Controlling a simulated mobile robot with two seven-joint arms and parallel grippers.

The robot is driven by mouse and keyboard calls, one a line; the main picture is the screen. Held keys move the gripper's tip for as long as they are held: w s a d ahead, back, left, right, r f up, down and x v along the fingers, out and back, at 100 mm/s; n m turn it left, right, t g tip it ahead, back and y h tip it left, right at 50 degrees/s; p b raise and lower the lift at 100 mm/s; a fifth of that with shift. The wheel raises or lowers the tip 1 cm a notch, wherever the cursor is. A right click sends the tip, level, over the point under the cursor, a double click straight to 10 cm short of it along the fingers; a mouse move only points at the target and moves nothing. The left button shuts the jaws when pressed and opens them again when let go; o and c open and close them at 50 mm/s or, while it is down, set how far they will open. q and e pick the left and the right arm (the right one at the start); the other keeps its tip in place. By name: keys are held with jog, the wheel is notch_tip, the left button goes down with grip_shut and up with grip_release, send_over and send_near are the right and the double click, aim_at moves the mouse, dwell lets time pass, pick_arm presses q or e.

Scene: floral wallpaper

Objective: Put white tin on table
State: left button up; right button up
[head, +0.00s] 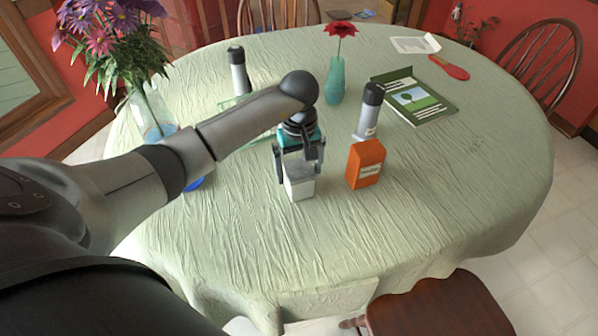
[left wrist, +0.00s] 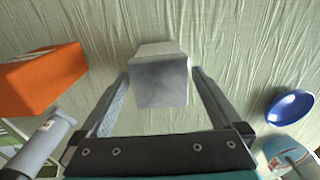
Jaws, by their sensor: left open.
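The white tin (head: 299,187) stands upright on the green tablecloth of the table (head: 430,210), near the middle of the head view. Its grey top and white side also show in the left wrist view (left wrist: 162,80). My left gripper (head: 299,168) is open, with its fingers on either side of the tin. In the left wrist view the fingertips (left wrist: 160,75) flank the tin, with a small gap visible on each side. My right gripper is in neither view.
An orange box (head: 366,164) stands close to the right of the tin, with a grey bottle (head: 368,112) behind it. A blue bowl (left wrist: 291,107) lies on the other side. The front of the table is clear.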

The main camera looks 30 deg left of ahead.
pick_arm(q)
notch_tip(320, 180, up, 10)
jog(key=p, duration=0.1)
jog(key=shift+r, duration=0.15)
dwell(0.5)
